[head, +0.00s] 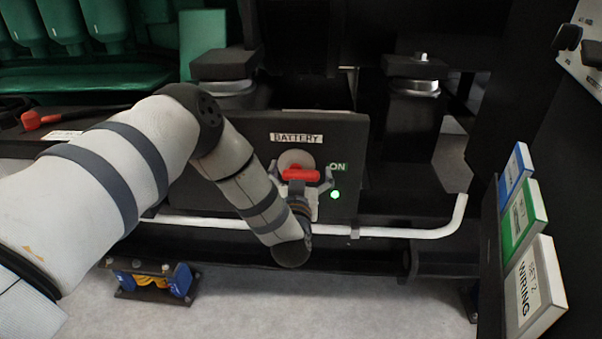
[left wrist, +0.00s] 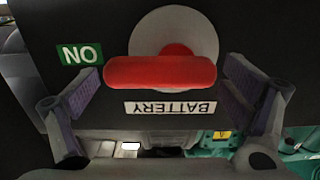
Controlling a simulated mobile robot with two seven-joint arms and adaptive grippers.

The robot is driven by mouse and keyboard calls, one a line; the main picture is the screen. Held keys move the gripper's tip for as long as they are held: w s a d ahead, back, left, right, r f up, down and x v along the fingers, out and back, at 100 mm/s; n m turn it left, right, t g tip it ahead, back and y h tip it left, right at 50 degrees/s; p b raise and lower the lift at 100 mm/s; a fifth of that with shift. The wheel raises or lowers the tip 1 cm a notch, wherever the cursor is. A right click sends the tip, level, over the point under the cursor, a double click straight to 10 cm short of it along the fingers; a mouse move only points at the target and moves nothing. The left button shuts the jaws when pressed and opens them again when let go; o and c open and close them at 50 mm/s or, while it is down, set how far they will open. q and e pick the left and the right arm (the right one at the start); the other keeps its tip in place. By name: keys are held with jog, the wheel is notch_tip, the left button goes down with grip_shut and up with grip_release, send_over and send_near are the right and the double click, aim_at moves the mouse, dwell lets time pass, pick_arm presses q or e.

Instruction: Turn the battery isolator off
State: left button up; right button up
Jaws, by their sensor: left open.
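The battery isolator is a red handle (head: 301,175) on a round pale disc (head: 296,160), set in a dark panel (head: 350,150) under a BATTERY label (head: 297,138). The handle lies horizontal, its right end towards a green ON label (head: 338,167). A green lamp (head: 335,195) glows below ON. My left gripper (head: 303,181) is at the handle. In the left wrist view, upside down, the red handle (left wrist: 160,71) lies between the two open fingers of my left gripper (left wrist: 160,85), with a gap at the right finger. Contact at the left finger is unclear. My right gripper is not seen.
A white pipe (head: 400,232) runs below the panel and bends up at right. Dark mounts (head: 415,75) stand beside the panel. Binders (head: 535,285) stand at the right edge. A blue and yellow device (head: 152,280) is on the floor at lower left. Green machinery is at upper left.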

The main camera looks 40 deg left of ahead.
pick_arm(q)
jog(key=shift+c, duration=0.5)
jog(key=c, duration=1.1)
jog(key=shift+o, duration=0.2)
